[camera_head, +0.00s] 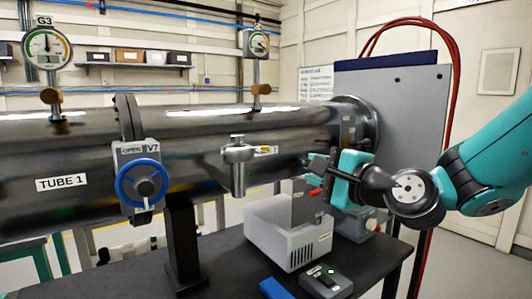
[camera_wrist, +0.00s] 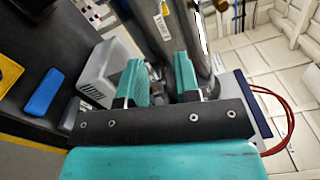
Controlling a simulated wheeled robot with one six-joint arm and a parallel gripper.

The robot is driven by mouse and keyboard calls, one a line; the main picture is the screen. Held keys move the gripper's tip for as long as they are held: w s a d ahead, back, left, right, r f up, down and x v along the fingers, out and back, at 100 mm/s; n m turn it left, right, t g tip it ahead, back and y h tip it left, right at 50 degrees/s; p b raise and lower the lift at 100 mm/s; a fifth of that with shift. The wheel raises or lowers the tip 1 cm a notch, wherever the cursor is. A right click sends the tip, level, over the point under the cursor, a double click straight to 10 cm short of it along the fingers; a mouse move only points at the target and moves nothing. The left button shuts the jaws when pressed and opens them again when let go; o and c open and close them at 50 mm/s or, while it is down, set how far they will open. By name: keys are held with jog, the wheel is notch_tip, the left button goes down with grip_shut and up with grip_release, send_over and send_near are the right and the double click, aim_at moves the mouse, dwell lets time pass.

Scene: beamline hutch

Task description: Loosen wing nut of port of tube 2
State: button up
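Tube 2, the right-hand part of the long dark metal tube (camera_head: 290,122), carries a small label too small to read. A metal port fitting (camera_head: 238,168) sticks out from its near side, left of my gripper. I cannot make out a wing nut. My gripper (camera_head: 318,178) is beside the tube's right end, below the flange (camera_head: 358,122), pointing left. In the wrist view my gripper (camera_wrist: 158,68) shows two teal fingers apart, with dark metal parts beyond the gap. It looks open; I see nothing clearly held. The tube also shows in the wrist view (camera_wrist: 158,25).
A pale grey box (camera_head: 275,235) with a grey upright plate stands on the dark bench (camera_head: 225,270) below my gripper. A blue block (camera_head: 275,289) and a small grey device (camera_head: 326,281) lie in front.

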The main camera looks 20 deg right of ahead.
jog(key=p, duration=0.7)
send_near(261, 150)
jog(key=p+x, duration=0.6)
jog(key=p, duration=0.2)
jog(key=shift+w+a+f+p, duration=0.2)
jog(key=shift+w+p, duration=0.3)
jog(key=shift+w, duration=0.15)
jog(key=shift+c, duration=0.3)
grip_shut()
jog(key=shift+a, duration=0.1)
